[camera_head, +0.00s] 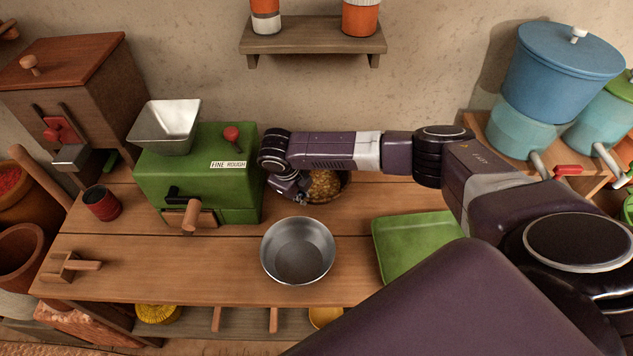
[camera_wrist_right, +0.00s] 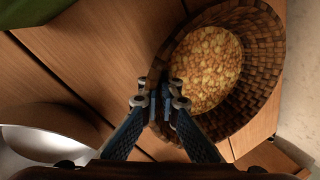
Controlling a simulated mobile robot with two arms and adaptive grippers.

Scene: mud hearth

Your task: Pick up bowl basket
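The bowl basket (camera_head: 325,186) is a round, dark brown woven bowl full of yellow grain, standing at the back of the wooden table. My right arm covers part of it in the head view. In the right wrist view the basket (camera_wrist_right: 258,92) fills the upper right, with its rim at my fingertips. My right gripper (camera_head: 303,199) is at the basket's near-left edge. In the wrist view the right gripper (camera_wrist_right: 161,104) has its blue fingers closed together with the woven rim pinched between the tips. My left gripper is not in view.
A metal bowl (camera_head: 298,268) stands in front of the basket. A green mill (camera_head: 215,180) is close to the left, and a green tray (camera_head: 400,245) lies to the right. A wall shelf (camera_head: 312,46) with pots hangs above. Blue containers (camera_head: 565,60) stand at the right.

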